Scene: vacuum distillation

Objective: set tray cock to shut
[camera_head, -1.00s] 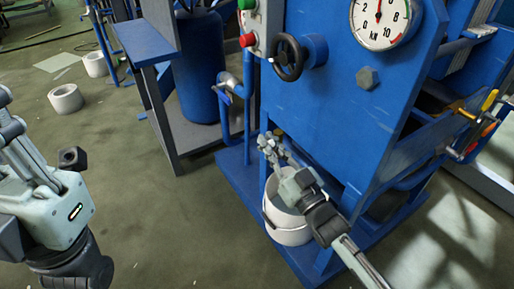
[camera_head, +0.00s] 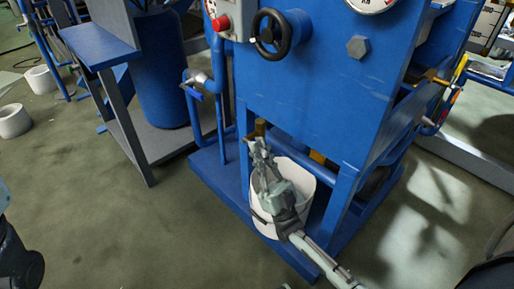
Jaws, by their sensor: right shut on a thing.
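My right gripper (camera_head: 259,149) reaches in from the lower right, over the white bucket (camera_head: 303,178), to the front of the blue machine's lower frame. Its fingers are shut on a small part there, which I take to be the tray cock. A brownish-yellow piece of it (camera_head: 261,126) shows just above the fingertips. The fingers hide the rest, so I cannot tell which way the handle points. My left gripper's fingers are out of view; only a dark part of that arm shows at the lower left edge.
The blue machine (camera_head: 310,90) carries a black handwheel (camera_head: 271,34), a red button (camera_head: 221,23) and a gauge (camera_head: 372,3) cut by the top edge. Blue pipes (camera_head: 221,120) stand left of the gripper. The floor (camera_head: 130,235) at the lower left is clear.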

